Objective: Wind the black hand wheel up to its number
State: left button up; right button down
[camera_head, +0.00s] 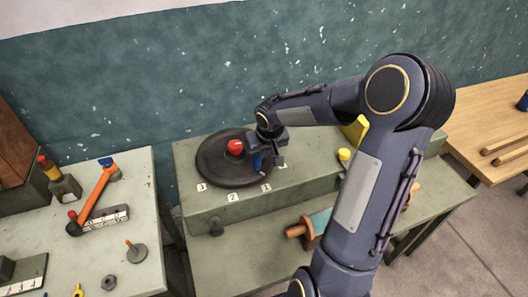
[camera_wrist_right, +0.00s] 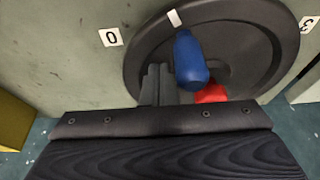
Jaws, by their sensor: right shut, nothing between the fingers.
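The black hand wheel (camera_head: 215,174) lies flat on the green bench block, with a red hub (camera_head: 235,147) and an upright blue handle (camera_head: 257,161). Number plates 3 (camera_head: 201,187), 2 (camera_head: 233,197) and 1 (camera_head: 266,188) line its front edge. My right gripper (camera_wrist_right: 160,84) is shut and empty, right beside the blue handle; contact is unclear. My left gripper is out of view.
A yellow button (camera_head: 344,155) stands right of the wheel, near my right arm. An orange lever (camera_head: 92,198) is on the left table. The wall is close behind.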

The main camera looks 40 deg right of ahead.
jog(key=shift+a+b, duration=0.55)
dwell(0.7)
jog(key=shift+d, duration=0.15)
jog(key=shift+d+p, duration=0.5)
jog(key=shift+d, duration=0.85)
notch_tip(320, 180, up, 8)
jog(key=p, duration=0.5)
jog(key=shift+p, duration=0.3)
